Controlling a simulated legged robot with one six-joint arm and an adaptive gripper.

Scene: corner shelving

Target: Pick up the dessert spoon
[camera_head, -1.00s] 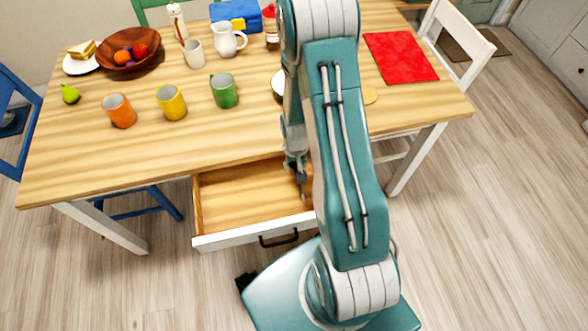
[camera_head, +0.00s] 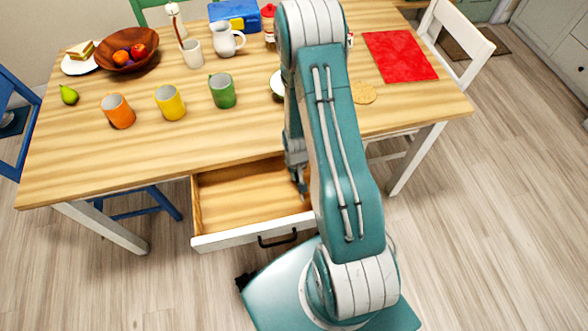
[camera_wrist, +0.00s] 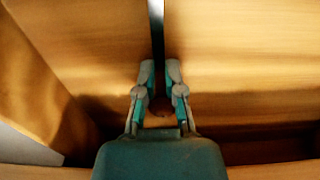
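My gripper (camera_wrist: 160,72) points down into the open drawer (camera_head: 225,240) of the wooden table. In the wrist view its two fingertips are close together with a narrow gap between them. A thin dark strip with a pale upper end runs from the top edge down to this gap. I cannot tell whether it is the dessert spoon or a gap in the wood, nor whether the fingers touch it. In the head view my arm covers the right part of the drawer and most of my gripper. No spoon can be made out there.
The visible left part of the drawer floor is bare. On the table (camera_head: 60,150) stand an orange cup (camera_head: 118,112), a yellow cup (camera_head: 170,103), a green cup (camera_head: 222,92), a white pitcher (camera_head: 226,40) and a fruit bowl (camera_head: 150,62). A red mat (camera_head: 400,56) lies at the right.

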